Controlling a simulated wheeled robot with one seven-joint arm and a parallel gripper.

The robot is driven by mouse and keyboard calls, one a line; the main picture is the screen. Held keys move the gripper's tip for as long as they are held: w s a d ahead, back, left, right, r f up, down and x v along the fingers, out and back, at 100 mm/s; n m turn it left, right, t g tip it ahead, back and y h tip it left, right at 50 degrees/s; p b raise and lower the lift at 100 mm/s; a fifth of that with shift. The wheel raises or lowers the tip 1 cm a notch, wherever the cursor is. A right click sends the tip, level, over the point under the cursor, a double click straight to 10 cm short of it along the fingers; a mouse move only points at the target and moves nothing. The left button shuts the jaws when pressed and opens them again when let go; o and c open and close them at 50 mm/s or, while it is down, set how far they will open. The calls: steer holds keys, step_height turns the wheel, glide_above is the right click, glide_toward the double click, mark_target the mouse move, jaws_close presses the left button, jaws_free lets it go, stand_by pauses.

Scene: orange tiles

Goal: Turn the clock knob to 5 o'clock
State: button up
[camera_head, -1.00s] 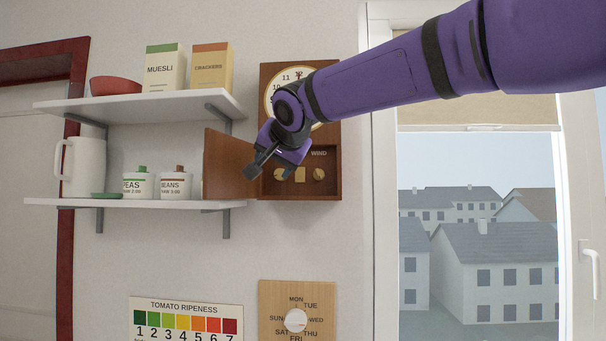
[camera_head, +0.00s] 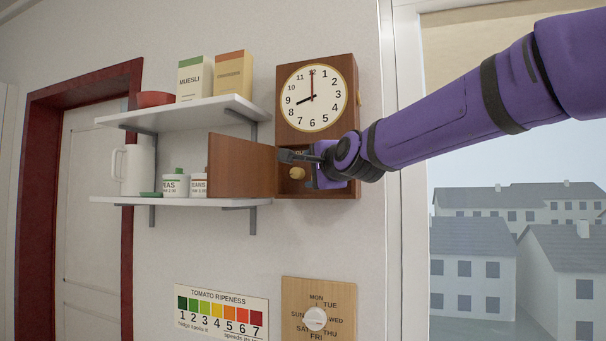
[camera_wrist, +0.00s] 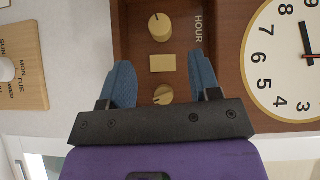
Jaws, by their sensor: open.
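The clock (camera_head: 312,97) has a white face in a brown wooden box on the wall. Its hands read about 8:00. Below the face is an open compartment with its door swung left. The hour knob (camera_wrist: 160,27), round and yellowish, lies beside the HOUR label in the wrist view; it also shows in the head view (camera_head: 297,173). A square yellowish piece (camera_wrist: 162,63) and another round knob (camera_wrist: 163,96) lie between my blue fingers. My gripper (camera_wrist: 160,60) is open at the compartment, its fingertips short of the hour knob. In the head view my gripper (camera_head: 302,164) hides the compartment's right side.
The open wooden door (camera_head: 242,167) stands out left of the compartment. White shelves (camera_head: 190,113) with boxes and jars are further left. A weekday dial (camera_head: 315,318) and a ripeness chart (camera_head: 221,312) are below. A window is on the right.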

mark_target(298, 173)
steer(key=x, duration=0.8)
steer(key=shift+s, duration=0.1)
steer(key=c, duration=0.9)
